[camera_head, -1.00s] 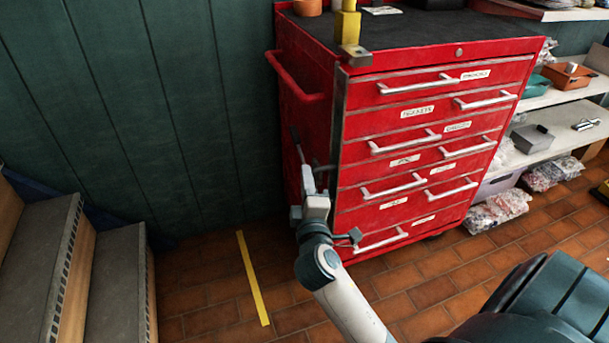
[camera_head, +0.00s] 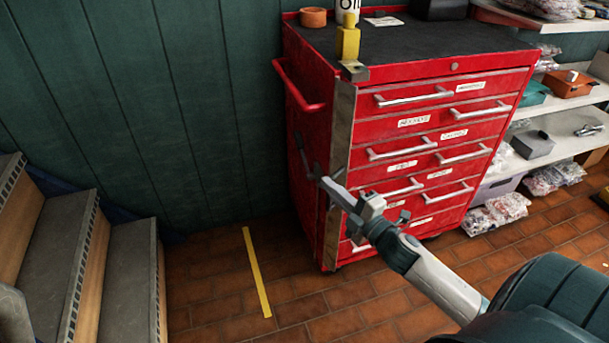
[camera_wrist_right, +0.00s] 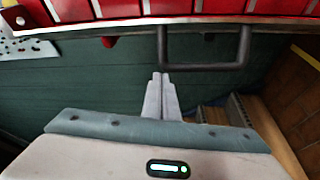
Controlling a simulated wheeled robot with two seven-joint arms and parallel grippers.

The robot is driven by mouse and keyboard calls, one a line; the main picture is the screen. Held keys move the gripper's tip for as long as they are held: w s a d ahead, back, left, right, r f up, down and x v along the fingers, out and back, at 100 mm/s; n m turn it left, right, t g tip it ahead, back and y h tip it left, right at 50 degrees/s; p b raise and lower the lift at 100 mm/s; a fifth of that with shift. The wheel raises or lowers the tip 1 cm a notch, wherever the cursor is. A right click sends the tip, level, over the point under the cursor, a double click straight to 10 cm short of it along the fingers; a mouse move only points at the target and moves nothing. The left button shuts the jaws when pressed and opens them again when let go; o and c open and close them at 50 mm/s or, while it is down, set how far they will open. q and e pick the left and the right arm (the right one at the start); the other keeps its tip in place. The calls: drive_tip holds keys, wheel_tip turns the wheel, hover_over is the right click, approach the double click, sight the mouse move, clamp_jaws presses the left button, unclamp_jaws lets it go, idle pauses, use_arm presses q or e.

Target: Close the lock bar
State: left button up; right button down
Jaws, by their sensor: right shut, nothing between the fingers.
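The lock bar (camera_head: 343,120) is a long grey-beige upright strip at the left front edge of the red tool cabinet (camera_head: 420,75). Its broad face shows in the head view, and it stands out from the drawer fronts. A dark U-shaped handle (camera_wrist_right: 205,68) projects below a strip along the cabinet in the right wrist view. My right gripper (camera_head: 322,180) is shut and empty at the bar's left side. In the wrist view its fingertips (camera_wrist_right: 160,77) are beside the handle's left leg; I cannot tell whether they touch. My left gripper is not in view.
A red side rail (camera_head: 300,88) juts out left. Grey steps (camera_head: 120,270) stand at left, shelves (camera_head: 565,148) at right. Tiled floor with a yellow stripe (camera_head: 256,270) is clear between steps and cabinet.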

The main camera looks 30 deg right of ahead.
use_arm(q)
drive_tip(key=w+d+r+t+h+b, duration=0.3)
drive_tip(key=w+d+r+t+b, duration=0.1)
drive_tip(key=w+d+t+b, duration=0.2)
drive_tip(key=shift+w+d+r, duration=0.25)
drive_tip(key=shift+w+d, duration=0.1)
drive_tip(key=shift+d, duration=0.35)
use_arm(e)
drive_tip(key=s+d+n+g+y, duration=0.1)
drive_tip(key=d+n+g+y, duration=0.5)
drive_tip(key=d+n+y, duration=0.2)
drive_tip(key=d+y, duration=0.2)
drive_tip(key=y, duration=0.2)
drive_tip(key=shift+s+d+n, duration=0.15)
drive_tip(key=shift+n, duration=0.15)
drive_tip(key=shift+d+r, duration=0.15)
